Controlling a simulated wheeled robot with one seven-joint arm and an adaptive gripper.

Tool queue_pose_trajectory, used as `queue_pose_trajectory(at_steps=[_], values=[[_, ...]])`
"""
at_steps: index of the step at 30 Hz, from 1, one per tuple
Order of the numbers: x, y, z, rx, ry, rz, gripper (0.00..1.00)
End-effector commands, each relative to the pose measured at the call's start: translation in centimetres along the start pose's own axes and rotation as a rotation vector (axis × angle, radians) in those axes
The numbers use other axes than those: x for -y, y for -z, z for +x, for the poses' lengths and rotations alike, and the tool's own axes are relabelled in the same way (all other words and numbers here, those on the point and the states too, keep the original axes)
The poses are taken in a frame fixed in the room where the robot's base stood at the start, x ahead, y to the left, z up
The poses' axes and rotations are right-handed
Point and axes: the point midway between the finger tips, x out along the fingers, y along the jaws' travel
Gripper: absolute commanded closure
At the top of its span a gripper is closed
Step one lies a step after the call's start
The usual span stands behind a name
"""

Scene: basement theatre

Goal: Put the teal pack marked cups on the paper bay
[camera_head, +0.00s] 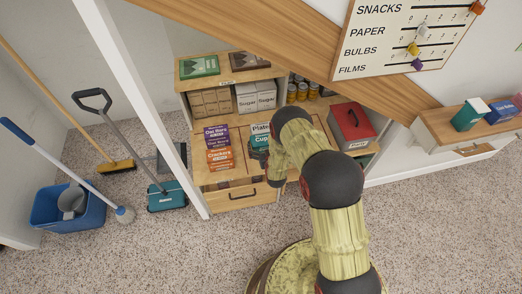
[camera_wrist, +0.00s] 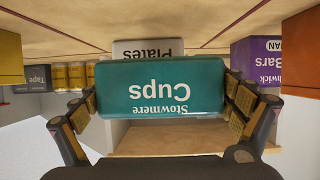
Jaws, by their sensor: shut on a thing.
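The teal pack marked Cups (camera_wrist: 160,90) is between the two fingers of my gripper (camera_wrist: 160,100), which is shut on its sides. The wrist picture is upside down, and so is the lettering. In the head view the pack (camera_head: 261,141) shows partly behind my arm, over the middle part of the wooden counter. A white Plates pack (camera_wrist: 148,49) stands directly behind it and also shows in the head view (camera_head: 260,128). I cannot tell whether the teal pack touches the counter. No bay label shows on the counter itself; thin dark lines divide its surface.
A purple bars pack (camera_head: 216,135) and an orange Crackers pack (camera_head: 220,159) stand left of the Cups pack. A red box (camera_head: 351,126) stands right. A sloping beam (camera_head: 290,50) crosses above. A board (camera_head: 405,38) lists Snacks, Paper, Bulbs and Films.

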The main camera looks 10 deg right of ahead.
Motion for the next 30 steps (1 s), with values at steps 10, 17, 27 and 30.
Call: queue_pose_trajectory(at_steps=[10, 17, 27, 30], values=[[1.2, -2.3, 1.8, 0.001, 0.0, 0.0, 0.34], [1.1, -4.0, 2.6, -0.002, 0.0, 0.0, 0.34], [1.1, -4.3, 2.6, 0.0, 0.0, 0.0, 0.04], [1.1, -4.2, 2.6, 0.0, 0.0, 0.0, 0.0]])
